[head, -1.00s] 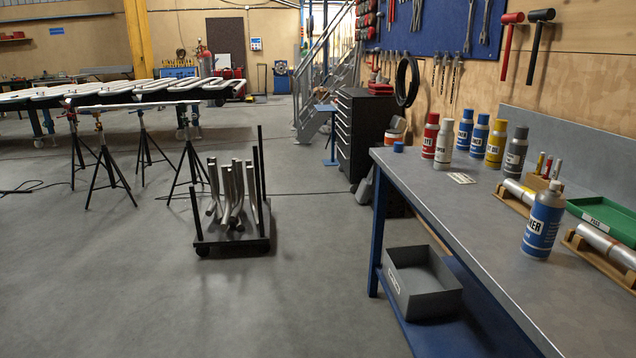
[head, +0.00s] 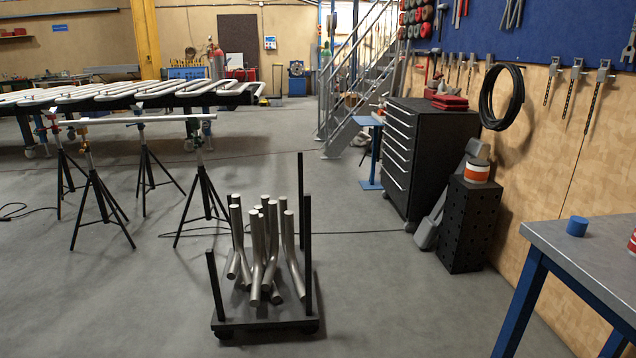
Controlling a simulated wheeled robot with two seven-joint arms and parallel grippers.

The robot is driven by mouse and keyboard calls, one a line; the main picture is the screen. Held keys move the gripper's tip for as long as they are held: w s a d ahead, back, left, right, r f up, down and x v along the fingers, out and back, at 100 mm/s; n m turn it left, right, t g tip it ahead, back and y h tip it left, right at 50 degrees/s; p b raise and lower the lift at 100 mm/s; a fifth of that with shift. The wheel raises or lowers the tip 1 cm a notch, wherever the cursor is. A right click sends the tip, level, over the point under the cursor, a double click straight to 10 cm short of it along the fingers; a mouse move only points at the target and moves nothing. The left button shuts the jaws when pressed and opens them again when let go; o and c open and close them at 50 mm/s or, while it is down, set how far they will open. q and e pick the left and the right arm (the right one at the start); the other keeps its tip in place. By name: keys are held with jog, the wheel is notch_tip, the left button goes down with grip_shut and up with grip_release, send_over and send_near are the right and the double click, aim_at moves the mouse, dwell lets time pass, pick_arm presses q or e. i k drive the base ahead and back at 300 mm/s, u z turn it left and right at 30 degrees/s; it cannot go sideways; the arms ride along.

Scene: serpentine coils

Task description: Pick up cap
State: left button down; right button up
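A small blue cap (head: 577,226) lies on the grey top of the workbench (head: 555,240), near its far left corner, at the right side of the head view. It stands alone there. Neither of my grippers shows in the head view.
A black cart with bent metal pipes (head: 262,325) stands on the floor ahead. Tripod stands (head: 100,200) are to its left. A dark drawer cabinet (head: 425,150) and a black perforated box (head: 470,222) stand by the right wall. The floor between cart and bench is clear.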

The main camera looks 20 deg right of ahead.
aim_at(578, 225)
jog(key=z, duration=0.85)
jog(key=i, duration=1.45)
jog(key=z, duration=1.3)
